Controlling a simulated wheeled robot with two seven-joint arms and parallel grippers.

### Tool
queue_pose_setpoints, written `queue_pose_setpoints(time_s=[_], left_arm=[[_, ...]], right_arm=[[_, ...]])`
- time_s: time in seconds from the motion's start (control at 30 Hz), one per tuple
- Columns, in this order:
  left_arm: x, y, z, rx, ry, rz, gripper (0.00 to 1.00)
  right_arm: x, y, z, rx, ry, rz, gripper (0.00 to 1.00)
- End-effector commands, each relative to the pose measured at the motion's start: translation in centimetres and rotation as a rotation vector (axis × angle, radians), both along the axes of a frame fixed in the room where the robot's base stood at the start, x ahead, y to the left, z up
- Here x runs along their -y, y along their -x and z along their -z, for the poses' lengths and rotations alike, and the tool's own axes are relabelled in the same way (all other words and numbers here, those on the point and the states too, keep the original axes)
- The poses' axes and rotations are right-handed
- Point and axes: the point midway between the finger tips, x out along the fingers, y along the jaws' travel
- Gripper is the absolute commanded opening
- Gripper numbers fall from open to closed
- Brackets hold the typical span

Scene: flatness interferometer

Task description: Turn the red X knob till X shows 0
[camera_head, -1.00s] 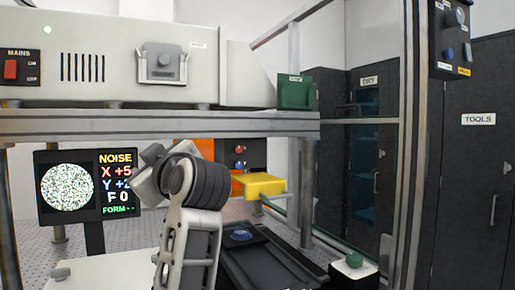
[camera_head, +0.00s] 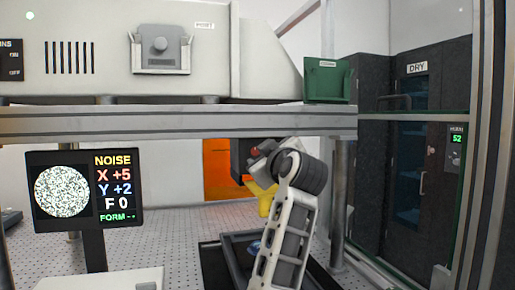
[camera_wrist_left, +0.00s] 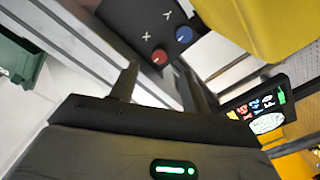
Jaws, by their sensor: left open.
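The red X knob (camera_wrist_left: 159,56) sits on a dark panel (camera_wrist_left: 135,18) beside a blue knob (camera_wrist_left: 183,34) marked Y, in the left wrist view. My left gripper (camera_wrist_left: 158,85) is open, its two fingers pointing at the panel, with the red knob just beyond and roughly between the fingertips. Contact cannot be made out. In the head view my left arm hides most of the panel; a bit of red shows beside the wrist. The monitor (camera_head: 84,190) reads NOISE, X +5, Y +2, F 0, with a speckled disc. My right gripper is out of view.
A yellow block (camera_wrist_left: 265,22) is close beside the knobs; it shows partly behind my arm in the head view (camera_head: 264,199). A grey beam (camera_head: 180,122) crosses above the work area. A green box (camera_head: 327,80) sits on it. A black tray (camera_head: 212,265) lies below.

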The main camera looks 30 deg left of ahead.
Motion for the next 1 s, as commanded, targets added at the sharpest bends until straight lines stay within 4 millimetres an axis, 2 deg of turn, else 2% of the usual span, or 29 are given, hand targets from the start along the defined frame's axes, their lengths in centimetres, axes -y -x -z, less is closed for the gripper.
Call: queue_pose_setpoints(time_s=[0.1, 0.3, 0.5, 0.77, 0.93, 1.0], left_arm=[[-2.1, -1.6, -0.3, -0.002, 0.0, -0.004, 0.47], [-4.3, -3.6, -0.2, 0.0, 0.0, -0.002, 0.47], [-5.2, -4.4, -0.1, 0.001, 0.001, 0.0, 0.47], [-5.3, -4.4, 0.0, 0.002, 0.001, 0.0, 0.47], [-5.2, -4.4, 0.0, 0.001, 0.001, 0.0, 0.02], [-5.2, -4.4, 0.0, 0.001, 0.001, 0.0, 0.02]], right_arm=[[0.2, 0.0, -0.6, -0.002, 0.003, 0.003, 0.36], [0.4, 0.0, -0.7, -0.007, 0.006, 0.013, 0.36], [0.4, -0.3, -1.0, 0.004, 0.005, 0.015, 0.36], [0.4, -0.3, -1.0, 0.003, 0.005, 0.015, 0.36], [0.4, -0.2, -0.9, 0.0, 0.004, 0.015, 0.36], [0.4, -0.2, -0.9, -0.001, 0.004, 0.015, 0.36]])
